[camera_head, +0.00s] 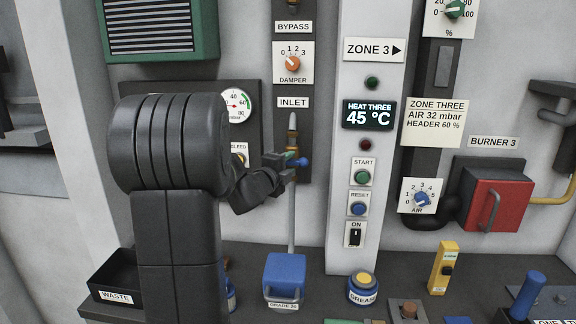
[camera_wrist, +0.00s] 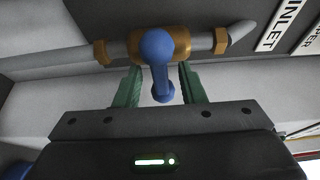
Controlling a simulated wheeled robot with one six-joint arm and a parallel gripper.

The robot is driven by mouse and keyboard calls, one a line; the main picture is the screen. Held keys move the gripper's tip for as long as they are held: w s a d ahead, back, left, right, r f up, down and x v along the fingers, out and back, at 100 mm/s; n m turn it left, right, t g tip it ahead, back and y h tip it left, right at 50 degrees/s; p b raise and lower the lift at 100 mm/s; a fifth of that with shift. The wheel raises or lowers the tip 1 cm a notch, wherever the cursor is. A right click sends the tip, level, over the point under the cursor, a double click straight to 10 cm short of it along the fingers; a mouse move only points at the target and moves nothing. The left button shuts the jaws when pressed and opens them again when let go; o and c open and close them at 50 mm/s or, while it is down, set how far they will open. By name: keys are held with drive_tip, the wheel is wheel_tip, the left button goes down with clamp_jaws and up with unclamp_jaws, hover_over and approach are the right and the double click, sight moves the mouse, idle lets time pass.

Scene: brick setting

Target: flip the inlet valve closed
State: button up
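The inlet valve has a brass body (camera_wrist: 188,45) set in a grey pipe, with a blue lever handle (camera_wrist: 158,62). In the head view the blue handle (camera_head: 299,162) shows just beyond my gripper (camera_head: 284,160), below the INLET label (camera_head: 293,102). In the wrist view my gripper (camera_wrist: 158,85) is open, its two green fingers standing on either side of the blue handle. A gap shows between the handle and each finger. The lever sticks out across the pipe line in the wrist view. In the head view my gripper partly hides the valve body.
A grey pipe (camera_head: 292,220) runs down toward a blue box (camera_head: 285,275) on the bench. The white ZONE 3 column (camera_head: 370,262) with buttons stands close to the right. A round pressure gauge (camera_head: 237,105) is on the left. A black waste bin (camera_head: 117,272) sits at lower left.

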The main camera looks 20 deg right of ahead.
drive_tip(key=b+v, duration=0.2)
drive_tip(key=v, duration=1.1)
drive_tip(key=shift+s+a+b, duration=0.25)
drive_tip(key=shift+a+b, duration=0.05)
drive_tip(key=shift+b, duration=0.1)
drive_tip(key=shift+d, duration=0.1)
drive_tip(key=p+x, duration=0.3)
drive_tip(key=x, duration=1)
drive_tip(key=shift+w+d, duration=0.3)
